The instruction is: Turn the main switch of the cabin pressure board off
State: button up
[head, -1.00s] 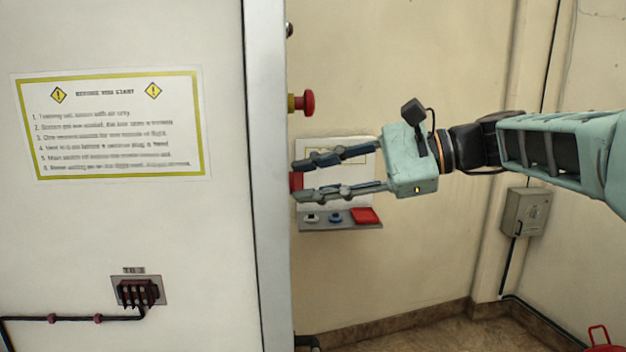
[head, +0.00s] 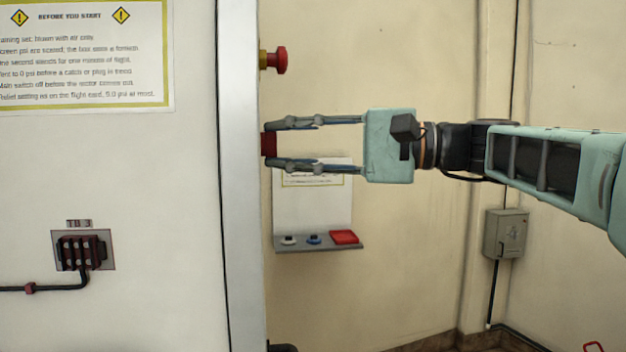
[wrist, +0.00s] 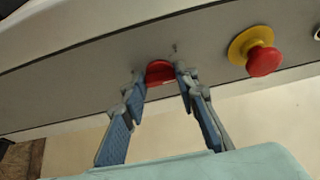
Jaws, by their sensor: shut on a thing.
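The board's side face (wrist: 80,75) carries a red switch handle (head: 269,144), at the edge of the large pale board (head: 150,200). My gripper (head: 276,145) reaches in from the right, its two fingers one above the other, with the handle between their tips. In the wrist view the red handle (wrist: 160,72) sits between the fingertips, which are shut on it. The fingertips hide part of the handle, and any position marks on it cannot be read.
A red mushroom button on a yellow collar (head: 276,60) sticks out of the same face above my gripper. Below is a small shelf (head: 310,246) with a red pad (head: 343,237) and small items. A grey box (head: 506,234) is on the wall at right.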

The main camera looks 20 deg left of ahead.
jog(key=n+g+y+b, duration=0.1)
jog(key=n+b, duration=0.2)
jog(key=b, duration=0.1)
jog(key=n+y+b, duration=0.1)
jog(key=n+b, duration=0.2)
jog(key=b, duration=0.1)
jog(key=f+n+g+b, duration=0.1)
jog(key=n+b, duration=0.2)
jog(key=b, duration=0.1)
jog(key=shift+w+n+g+y, duration=0.2)
jog(key=shift+n+g+y, duration=0.1)
jog(key=shift+n+y, duration=0.1)
jog(key=shift+r, duration=0.1)
jog(key=o, duration=1.2)
jog(key=shift+c, duration=0.2)
jog(key=v, duration=1.2)
